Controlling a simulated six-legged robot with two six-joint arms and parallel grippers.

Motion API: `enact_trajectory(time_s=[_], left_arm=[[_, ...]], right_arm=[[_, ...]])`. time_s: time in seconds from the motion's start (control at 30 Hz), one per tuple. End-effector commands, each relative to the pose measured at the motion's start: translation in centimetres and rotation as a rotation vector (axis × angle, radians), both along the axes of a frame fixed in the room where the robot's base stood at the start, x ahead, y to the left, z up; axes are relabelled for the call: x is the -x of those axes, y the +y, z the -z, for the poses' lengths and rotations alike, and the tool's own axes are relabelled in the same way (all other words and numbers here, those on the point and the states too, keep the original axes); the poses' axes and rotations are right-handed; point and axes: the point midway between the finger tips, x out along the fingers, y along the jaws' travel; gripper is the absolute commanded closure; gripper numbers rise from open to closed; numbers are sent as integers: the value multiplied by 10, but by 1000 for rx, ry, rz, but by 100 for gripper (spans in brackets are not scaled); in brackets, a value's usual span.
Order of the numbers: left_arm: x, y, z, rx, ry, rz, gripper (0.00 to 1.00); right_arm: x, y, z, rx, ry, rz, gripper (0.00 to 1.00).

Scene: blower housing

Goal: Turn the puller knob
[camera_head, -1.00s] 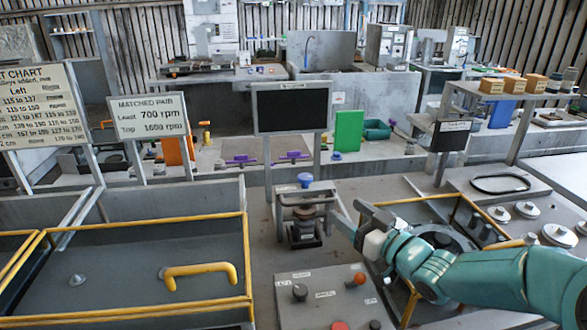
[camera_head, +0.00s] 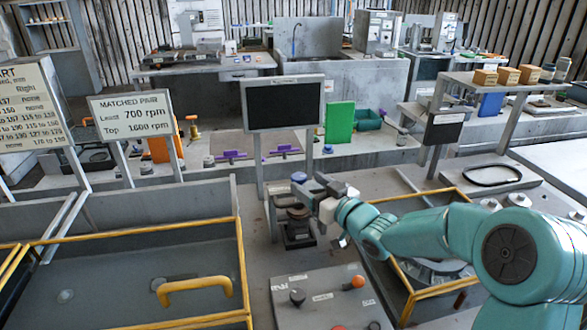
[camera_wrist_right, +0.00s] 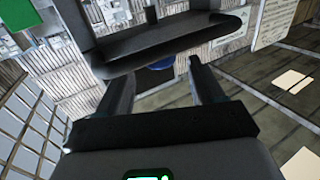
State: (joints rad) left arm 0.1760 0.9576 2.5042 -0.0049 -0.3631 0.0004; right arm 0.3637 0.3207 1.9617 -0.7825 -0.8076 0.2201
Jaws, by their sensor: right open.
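The puller (camera_head: 297,217) is a small grey frame with a dark round part inside, standing on the bench in the middle of the head view. Its blue puller knob (camera_head: 299,177) sits on top. My right gripper (camera_head: 320,188) is just to the right of the knob at about its height, with the arm coming in from the right. In the right wrist view my right gripper (camera_wrist_right: 161,84) is open, and the blue knob (camera_wrist_right: 160,64) shows small between and beyond the fingertips, partly hidden by a dark frame. I see no contact. My left gripper is not in view.
A dark screen (camera_head: 284,103) on posts stands behind the puller. A control panel (camera_head: 330,297) with several knobs is in front of it. Yellow-railed bays lie left (camera_head: 120,222) and right (camera_head: 408,300), the right one under my arm.

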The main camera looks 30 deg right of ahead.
Motion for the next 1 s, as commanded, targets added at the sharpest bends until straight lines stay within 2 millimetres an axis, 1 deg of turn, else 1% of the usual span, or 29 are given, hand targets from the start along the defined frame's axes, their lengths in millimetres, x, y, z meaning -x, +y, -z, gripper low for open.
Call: enact_trajectory(time_s=[0.03,0.1,0.2,0.3,0.47,0.7,0.73,0.77,0.8,0.87,0.9,1.0], left_arm=[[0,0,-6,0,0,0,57],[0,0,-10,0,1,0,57],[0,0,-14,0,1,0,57],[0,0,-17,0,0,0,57],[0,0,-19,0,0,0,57],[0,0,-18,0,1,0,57],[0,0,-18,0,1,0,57],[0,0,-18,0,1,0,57],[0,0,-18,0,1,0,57],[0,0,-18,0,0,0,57],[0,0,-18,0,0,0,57],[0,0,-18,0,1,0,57]], right_arm=[[-12,4,-2,-1,1,-2,33],[-28,6,-3,1,-1,-2,33],[-46,10,-2,0,0,-1,33],[-59,11,-2,0,-1,-1,33],[-70,13,-1,0,-1,0,33],[-71,13,0,0,-1,1,33],[-70,13,0,0,-1,1,37],[-71,12,0,0,-1,1,46],[-70,12,0,0,-1,1,59],[-70,12,0,0,-1,1,79],[-70,12,0,0,-1,1,85],[-70,12,0,0,-1,1,85]])
